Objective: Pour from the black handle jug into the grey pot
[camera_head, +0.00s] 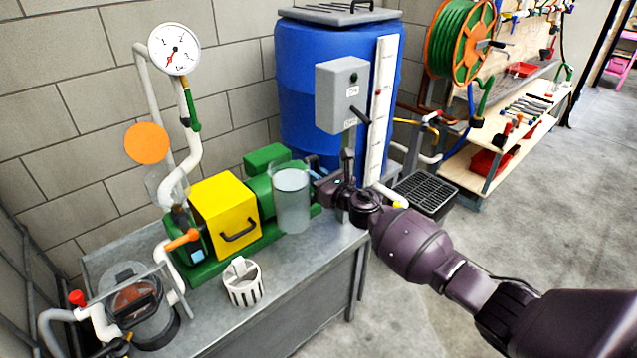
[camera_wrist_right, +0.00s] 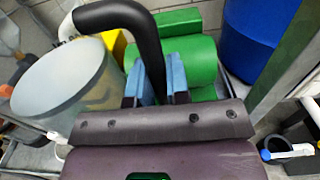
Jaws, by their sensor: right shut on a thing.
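The jug (camera_head: 291,203) is a translucent grey cylinder and looks about upright in the head view, in front of the green pump. It also shows at the left of the right wrist view (camera_wrist_right: 62,85). Its black handle (camera_wrist_right: 150,45) runs down between the blue finger pads of my right gripper (camera_wrist_right: 153,82), which is shut on it. In the head view the right gripper (camera_head: 322,186) is at the jug's right side. The grey pot (camera_head: 158,332) appears to be the open round vessel at the bench's lower left, with dark red inside. My left gripper is not in view.
A white slotted basket (camera_head: 243,283) stands on the metal bench (camera_head: 225,318), between jug and pot. The yellow-and-green pump (camera_head: 226,215), white pipes (camera_head: 190,160) and a gauge (camera_head: 174,49) are behind. A blue barrel (camera_head: 300,90) stands at the back.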

